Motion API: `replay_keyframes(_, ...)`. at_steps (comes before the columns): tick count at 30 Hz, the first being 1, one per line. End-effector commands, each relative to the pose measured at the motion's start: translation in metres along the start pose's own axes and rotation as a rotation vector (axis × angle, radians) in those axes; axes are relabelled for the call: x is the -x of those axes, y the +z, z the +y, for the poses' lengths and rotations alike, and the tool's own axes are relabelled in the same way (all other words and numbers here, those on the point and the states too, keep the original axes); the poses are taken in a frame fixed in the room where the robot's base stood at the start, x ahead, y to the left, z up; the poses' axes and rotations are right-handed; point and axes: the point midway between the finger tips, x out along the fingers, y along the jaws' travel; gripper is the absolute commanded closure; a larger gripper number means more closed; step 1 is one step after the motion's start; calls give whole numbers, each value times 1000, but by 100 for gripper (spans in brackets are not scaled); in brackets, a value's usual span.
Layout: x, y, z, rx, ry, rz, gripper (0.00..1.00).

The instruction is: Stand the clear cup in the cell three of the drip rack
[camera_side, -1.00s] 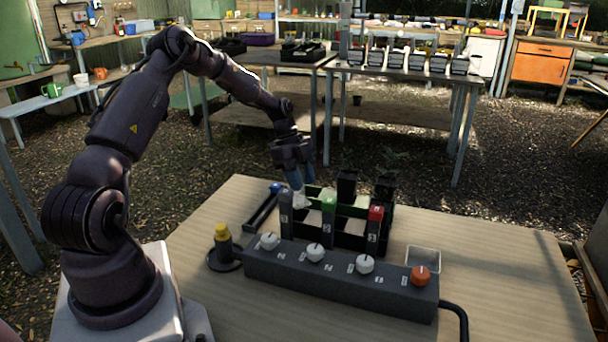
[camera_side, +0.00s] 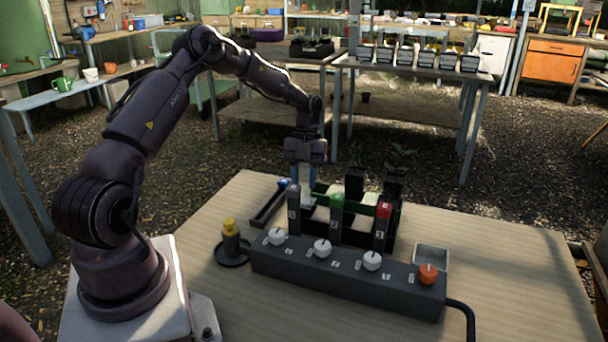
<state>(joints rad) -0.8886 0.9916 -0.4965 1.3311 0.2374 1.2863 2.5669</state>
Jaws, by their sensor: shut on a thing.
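The drip rack (camera_side: 347,236) is a black frame on the table, with grey, green and red numbered posts along its front. The numbers are too small to read surely. My gripper (camera_side: 306,184) points straight down at the rack's left end, behind the grey post (camera_side: 293,210). It is shut on the clear cup (camera_side: 307,199), a pale, see-through shape that looks about upright. The cup's lower part is hidden behind the rack front, so I cannot tell whether it touches the rack floor. Two black cups (camera_side: 355,180) stand in the rack's back row, to the right.
A dark control box (camera_side: 345,278) with white knobs and an orange knob lies in front of the rack. A yellow-topped post (camera_side: 230,238) on a round base stands left. A shallow metal tray (camera_side: 431,257) sits right. The table's right side is clear.

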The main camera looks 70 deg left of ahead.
Motion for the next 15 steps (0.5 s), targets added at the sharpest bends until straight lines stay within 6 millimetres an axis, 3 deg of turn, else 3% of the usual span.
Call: replay_keyframes(15,-24,11,0,2,0,1,91)
